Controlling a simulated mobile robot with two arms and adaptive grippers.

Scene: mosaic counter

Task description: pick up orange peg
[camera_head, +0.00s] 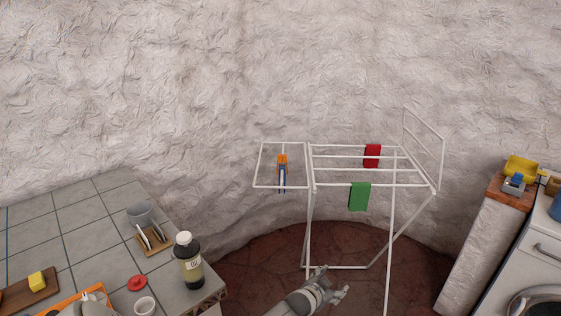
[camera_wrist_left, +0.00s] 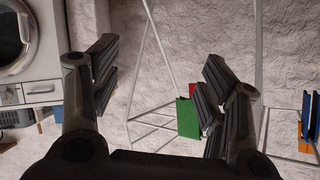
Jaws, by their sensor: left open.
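The orange peg (camera_head: 282,158) is on the left wing of the white drying rack (camera_head: 310,225), directly above a blue peg (camera_head: 282,177). In the left wrist view the orange peg (camera_wrist_left: 301,138) shows at the right edge, partly cut off, beside the blue peg (camera_wrist_left: 308,112). My left gripper (camera_head: 334,281) is low in front of the rack, below and to the right of the pegs in the picture, and apart from them. Its fingers (camera_wrist_left: 160,80) are spread with nothing between them. My right gripper is in neither view.
A green cloth (camera_head: 360,196) and a red cloth (camera_head: 372,155) hang on the rack. A tiled counter (camera_head: 85,225) at left holds a dark bottle (camera_head: 189,262) near its edge. A washing machine (camera_head: 535,270) stands at right. Open floor (camera_head: 255,270) lies between counter and rack.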

